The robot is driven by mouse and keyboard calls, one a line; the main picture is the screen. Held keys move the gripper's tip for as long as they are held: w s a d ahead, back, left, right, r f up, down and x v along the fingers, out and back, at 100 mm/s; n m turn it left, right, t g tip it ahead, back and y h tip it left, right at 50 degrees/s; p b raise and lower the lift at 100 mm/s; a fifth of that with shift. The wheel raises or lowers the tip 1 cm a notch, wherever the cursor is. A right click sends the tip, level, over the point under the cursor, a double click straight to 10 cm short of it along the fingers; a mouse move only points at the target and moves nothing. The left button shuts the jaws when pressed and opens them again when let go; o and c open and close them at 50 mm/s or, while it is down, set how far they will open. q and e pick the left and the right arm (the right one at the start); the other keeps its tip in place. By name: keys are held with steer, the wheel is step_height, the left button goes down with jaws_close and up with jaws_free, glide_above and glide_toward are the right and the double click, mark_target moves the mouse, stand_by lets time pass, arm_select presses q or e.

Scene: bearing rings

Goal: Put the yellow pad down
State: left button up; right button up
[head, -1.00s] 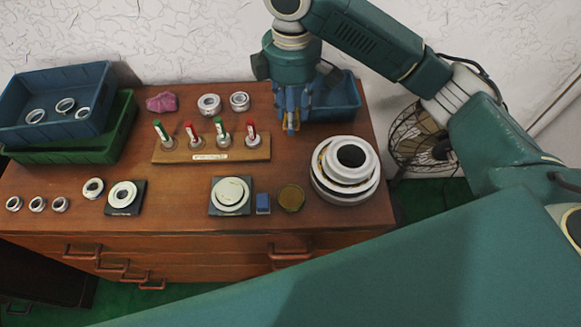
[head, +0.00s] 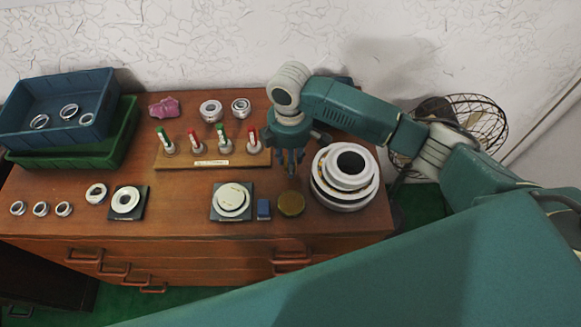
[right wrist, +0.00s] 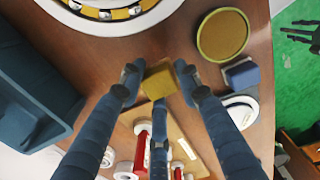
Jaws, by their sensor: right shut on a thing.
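My right gripper (head: 290,162) hangs over the right part of the wooden cabinet top, between the peg board and the brown-yellow disc. In the right wrist view my right gripper (right wrist: 160,88) is shut on the yellow pad (right wrist: 158,80), a small block pinched between the fingertips. The pad appears held above the top; its exact height is hard to judge. In the head view the pad is mostly hidden by the fingers.
The brown-yellow disc (head: 291,203), a blue block (head: 263,209) and stacked bearing rings (head: 345,178) are close by. The peg board (head: 212,160) with red and green pens stands left of the gripper. A blue bin (right wrist: 35,85) shows in the wrist view.

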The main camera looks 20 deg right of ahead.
step_height(320, 180, down, 4)
steer(key=shift+f, duration=0.1)
stand_by(0.4)
steer(key=shift+s+f, duration=0.3)
steer(key=shift+f, duration=0.2)
steer(key=o, duration=1)
steer(key=shift+s+f, duration=0.1)
steer(key=shift+f, duration=0.1)
steer(key=shift+o, duration=0.2)
steer(key=r, duration=0.9)
steer(key=r+b, duration=0.1)
steer(key=r, duration=0.3)
steer(key=shift+w+r, duration=0.3)
steer(key=shift+w, duration=0.05)
